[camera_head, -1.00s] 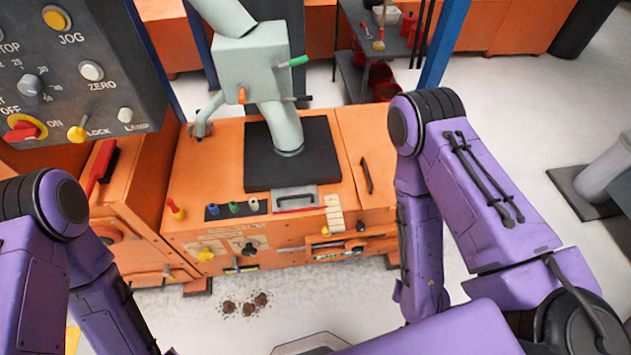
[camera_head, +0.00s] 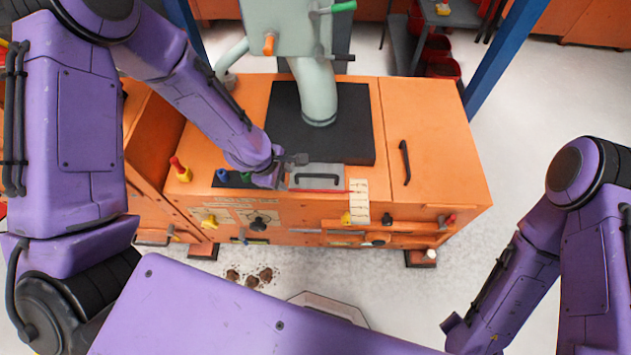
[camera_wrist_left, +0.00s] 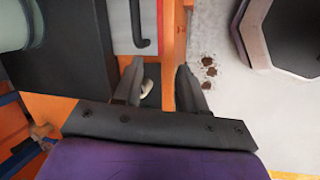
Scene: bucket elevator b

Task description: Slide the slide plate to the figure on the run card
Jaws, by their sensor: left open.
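The slide plate (camera_head: 330,183) is a grey plate with a black bar handle (camera_head: 318,177), on top of the orange machine in front of the black square base. In the left wrist view the plate (camera_wrist_left: 124,38) and its handle (camera_wrist_left: 140,28) lie beyond the fingertips. My left gripper (camera_head: 297,159) is at the plate's left end; in the left wrist view the gripper (camera_wrist_left: 160,68) is open, with nothing held between its fingers. A cream ruled strip (camera_head: 359,202) hangs right of the plate; I cannot read it or tell whether it is the run card. My right gripper is out of view.
A grey-green pipe (camera_head: 317,95) rises from the black base (camera_head: 350,145) behind the plate. Coloured knobs sit left of my gripper, including a red one (camera_head: 180,168). A black handle (camera_head: 405,162) is on the right lid. Brown clumps (camera_head: 250,281) lie on the floor.

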